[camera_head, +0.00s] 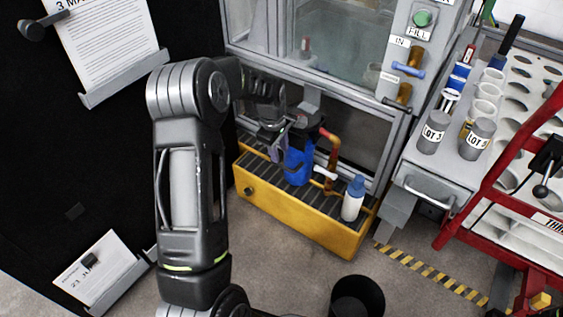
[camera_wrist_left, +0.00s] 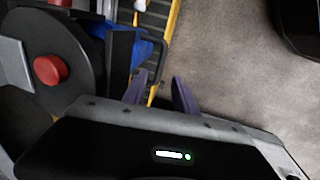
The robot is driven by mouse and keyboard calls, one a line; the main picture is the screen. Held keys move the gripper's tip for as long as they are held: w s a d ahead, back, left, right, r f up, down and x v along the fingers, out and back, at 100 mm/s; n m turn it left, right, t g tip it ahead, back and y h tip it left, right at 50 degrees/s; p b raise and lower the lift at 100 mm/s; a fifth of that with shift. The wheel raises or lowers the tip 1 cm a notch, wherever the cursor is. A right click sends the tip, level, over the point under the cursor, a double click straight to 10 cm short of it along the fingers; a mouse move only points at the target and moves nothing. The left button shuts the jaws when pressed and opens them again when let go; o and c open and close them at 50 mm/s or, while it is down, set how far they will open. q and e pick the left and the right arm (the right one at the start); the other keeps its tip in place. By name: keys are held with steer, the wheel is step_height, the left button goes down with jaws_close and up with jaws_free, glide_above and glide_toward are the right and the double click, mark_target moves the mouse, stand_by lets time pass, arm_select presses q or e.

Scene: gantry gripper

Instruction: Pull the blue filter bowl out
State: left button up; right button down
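The blue filter bowl (camera_head: 298,166) hangs under a grey filter head (camera_head: 306,118), above the yellow slatted step box, in the head view. In the left wrist view part of the blue bowl (camera_wrist_left: 141,50) shows at the top, with a dark bracket-like handle (camera_wrist_left: 163,58) beside it. My left gripper (camera_head: 277,146) is just left of the bowl. In the wrist view its two purple fingers (camera_wrist_left: 160,92) stand apart, and I see nothing clamped between them. Whether a finger touches the bowl or handle I cannot tell. My right gripper is not in view.
The yellow box (camera_head: 300,218) lies below, with a white bottle with a blue cap (camera_head: 353,198) on its right end. A copper pipe (camera_head: 331,165) runs right of the bowl. A dark bin (camera_head: 357,297) stands on the floor. A red-framed rack (camera_head: 500,170) is at right.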

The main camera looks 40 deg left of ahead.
mark_target(282, 165)
arm_select(q)
steer(key=f, duration=0.2)
steer(key=f+b, duration=0.1)
steer(key=f, duration=0.1)
steer(key=w+f, duration=0.1)
steer(key=f, duration=0.1)
steer(key=shift+w+f+b, duration=0.1)
steer(key=shift+f+b, duration=0.2)
steer(key=shift+b, duration=0.05)
steer(key=shift+c, duration=0.5)
jaws_close()
stand_by(0.6)
